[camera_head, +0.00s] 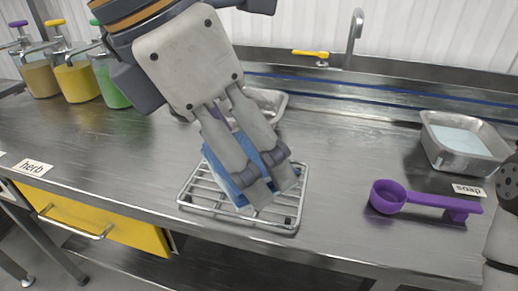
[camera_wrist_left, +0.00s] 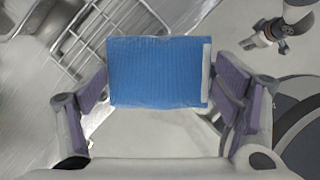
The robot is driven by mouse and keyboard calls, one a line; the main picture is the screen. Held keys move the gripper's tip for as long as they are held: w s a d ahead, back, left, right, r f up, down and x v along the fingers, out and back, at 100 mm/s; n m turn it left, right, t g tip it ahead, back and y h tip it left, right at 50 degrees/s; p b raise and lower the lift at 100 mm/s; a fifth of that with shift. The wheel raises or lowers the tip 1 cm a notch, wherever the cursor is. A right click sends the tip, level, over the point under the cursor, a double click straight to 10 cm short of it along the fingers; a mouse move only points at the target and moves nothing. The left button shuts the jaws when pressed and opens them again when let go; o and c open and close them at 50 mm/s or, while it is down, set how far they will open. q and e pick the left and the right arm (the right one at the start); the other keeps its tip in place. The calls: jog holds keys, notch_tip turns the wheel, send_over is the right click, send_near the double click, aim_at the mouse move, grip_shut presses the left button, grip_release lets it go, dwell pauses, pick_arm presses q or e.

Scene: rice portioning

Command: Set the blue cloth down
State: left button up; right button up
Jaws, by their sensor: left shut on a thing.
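The blue cloth (camera_head: 222,178) is held in my left gripper (camera_head: 270,187), whose fingers hide much of it in the head view. In the left wrist view the cloth (camera_wrist_left: 158,72) is a flat blue rectangle with a pale strip at its right end, between the two fingers. In the head view the cloth and fingertips overlap the wire rack (camera_head: 236,220) on the counter. I cannot tell whether the cloth touches the rack. Another gripper, my right one, shows small at the top right of the left wrist view (camera_wrist_left: 264,36); its opening is unclear.
A purple scoop (camera_head: 420,198) lies right of the rack. A metal tray (camera_head: 440,150) with pale blue contents stands behind it, near a soap label (camera_head: 468,190). Another metal pan (camera_head: 272,102) is partly hidden behind my left gripper. Dispensers (camera_head: 78,82) stand at the back left.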

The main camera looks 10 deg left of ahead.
pick_arm(q)
jog(key=w+a+f, duration=0.1)
jog(key=w+f, duration=0.3)
jog(key=w, duration=0.1)
jog(key=w+a+f, duration=0.1)
jog(key=w+f, duration=0.1)
jog(key=w, duration=0.1)
jog(key=shift+w+a+f, duration=0.15)
jog(key=shift+w+a, duration=0.05)
jog(key=shift+a, duration=0.15)
jog(key=f, duration=0.2)
jog(key=w+f, duration=0.2)
jog(key=f, duration=0.1)
jog(key=shift+w+a+f, duration=0.1)
jog(key=shift+a+f, duration=0.2)
jog(key=shift+f, duration=0.05)
jog(key=shift+f, duration=0.15)
jog(key=o, duration=1)
jog(key=shift+c, duration=0.2)
jog(key=v, duration=1.2)
jog(key=shift+w, duration=0.1)
